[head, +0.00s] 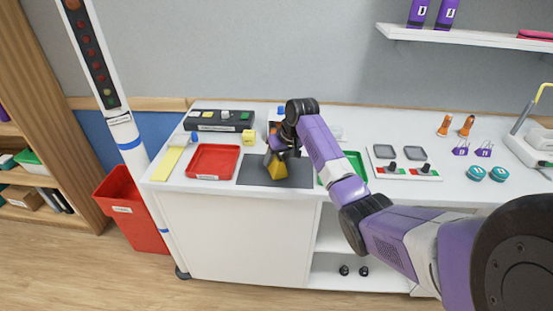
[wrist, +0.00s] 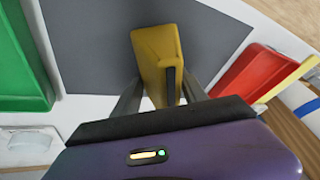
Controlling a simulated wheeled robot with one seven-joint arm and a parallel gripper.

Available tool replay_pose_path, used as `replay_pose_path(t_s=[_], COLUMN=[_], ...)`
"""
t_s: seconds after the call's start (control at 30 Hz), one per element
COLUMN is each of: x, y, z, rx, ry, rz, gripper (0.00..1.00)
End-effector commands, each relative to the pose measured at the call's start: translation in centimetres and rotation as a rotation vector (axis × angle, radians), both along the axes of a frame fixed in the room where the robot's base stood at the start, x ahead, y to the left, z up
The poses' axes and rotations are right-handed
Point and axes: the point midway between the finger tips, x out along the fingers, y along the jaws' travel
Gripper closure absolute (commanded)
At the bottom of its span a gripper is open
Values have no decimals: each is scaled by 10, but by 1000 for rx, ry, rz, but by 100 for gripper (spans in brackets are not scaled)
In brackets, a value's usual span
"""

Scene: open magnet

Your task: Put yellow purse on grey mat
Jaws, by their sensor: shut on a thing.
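The yellow purse (head: 277,169) is at the grey mat (head: 253,173) on the white counter, between the red tray and the green tray. My gripper (head: 276,154) is above it and shut on it. In the wrist view the yellow purse (wrist: 158,55) stands between the two fingers of my gripper (wrist: 160,98), with the grey mat (wrist: 95,50) behind it. Whether its underside touches the mat I cannot tell. My gripper hides part of the purse's top in the head view.
The red tray (head: 213,174) lies left of the mat and the green tray (head: 357,160) right of it, partly behind my arm. A yellow block (head: 249,137) and a dark box (head: 219,115) are behind. A red bin (head: 119,190) stands on the floor at left.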

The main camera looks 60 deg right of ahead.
Motion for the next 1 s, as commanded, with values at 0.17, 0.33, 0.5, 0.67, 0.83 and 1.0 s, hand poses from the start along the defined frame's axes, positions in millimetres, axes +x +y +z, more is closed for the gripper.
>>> replay_pose_path(t_s=[0.17, 0.33, 0.5, 0.67, 0.83, 1.0], x=[0, 0, 0, -4, -17, -30], y=[0, 0, 0, 1, 5, 10], z=[-1, -1, 0, 13, 43, 75], rx=[0, 0, 0, -1, -3, -3], ry=[0, 0, 0, -3, -4, -4], rz=[0, 0, 0, 0, 1, 0], gripper=[28, 27, 27, 27, 27, 27])
